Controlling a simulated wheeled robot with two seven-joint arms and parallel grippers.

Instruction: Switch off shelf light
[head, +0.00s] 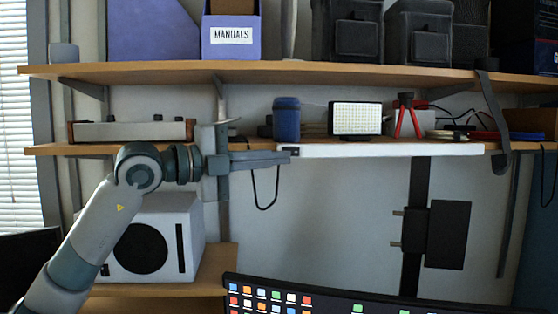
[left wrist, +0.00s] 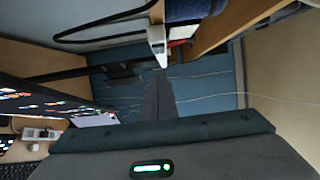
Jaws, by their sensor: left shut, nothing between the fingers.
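The shelf light (head: 390,150) is a long white bar under the front edge of the lower shelf. A small dark switch (head: 291,151) sits at its left end. My left gripper (head: 288,157) is shut and empty, pointing right, with its fingertips at or just beside that switch end; I cannot tell if they touch. In the left wrist view the shut fingers (left wrist: 158,95) point towards the white end of the light (left wrist: 157,36). The bar looks bright white, but I cannot tell for sure that it is lit. My right gripper is not in view.
The lower shelf (head: 100,149) holds a blue jar (head: 287,118), a small panel lamp (head: 355,118) and a red-legged tripod (head: 407,115). A black cable loop (head: 265,203) hangs below my gripper. A white speaker (head: 155,240) and a monitor (head: 390,303) stand lower down.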

